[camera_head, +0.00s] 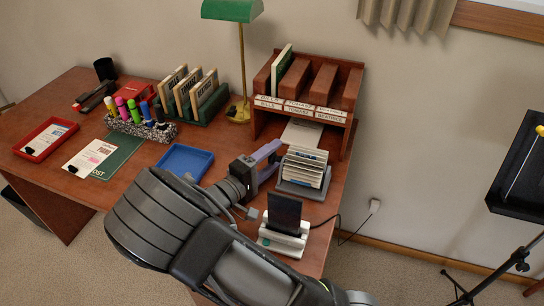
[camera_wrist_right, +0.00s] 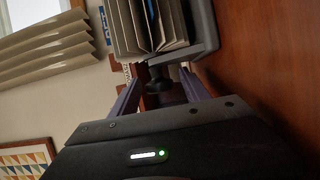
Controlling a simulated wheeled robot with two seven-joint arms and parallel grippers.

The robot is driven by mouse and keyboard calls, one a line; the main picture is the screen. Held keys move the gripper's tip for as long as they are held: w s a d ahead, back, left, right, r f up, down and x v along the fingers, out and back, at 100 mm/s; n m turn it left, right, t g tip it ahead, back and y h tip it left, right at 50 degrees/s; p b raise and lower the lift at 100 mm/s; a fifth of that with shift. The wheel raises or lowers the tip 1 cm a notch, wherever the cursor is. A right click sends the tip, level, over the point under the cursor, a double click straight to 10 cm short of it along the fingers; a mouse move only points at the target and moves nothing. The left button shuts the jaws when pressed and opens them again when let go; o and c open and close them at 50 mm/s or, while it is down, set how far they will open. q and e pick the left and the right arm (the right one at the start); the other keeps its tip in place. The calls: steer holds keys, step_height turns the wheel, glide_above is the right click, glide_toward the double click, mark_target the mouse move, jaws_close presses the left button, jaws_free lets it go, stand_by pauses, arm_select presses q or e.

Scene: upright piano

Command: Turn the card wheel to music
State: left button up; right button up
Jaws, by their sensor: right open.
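The card wheel (camera_head: 305,168) is a grey desk stand with a fan of pale cards. It sits on the right part of the desk, and its cards and grey frame fill the top of the right wrist view (camera_wrist_right: 155,28). My right gripper (camera_head: 272,160) is just left of the card wheel, its purple fingers pointing at its side. In the wrist view the open fingers (camera_wrist_right: 161,80) lie on either side of a dark knob (camera_wrist_right: 158,82) at the wheel's side. I cannot tell whether they touch it. The cards' wording is too small to read. My left gripper is not in view.
A dark-screened device on a white dock (camera_head: 284,236) stands in front of the card wheel. A blue tray (camera_head: 185,161) lies left of my gripper. A labelled wooden shelf (camera_head: 345,100) and a green lamp (camera_head: 233,10) stand behind. The desk's right edge is close.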

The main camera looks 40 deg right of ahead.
steer(key=shift+c, duration=0.4)
jaws_close()
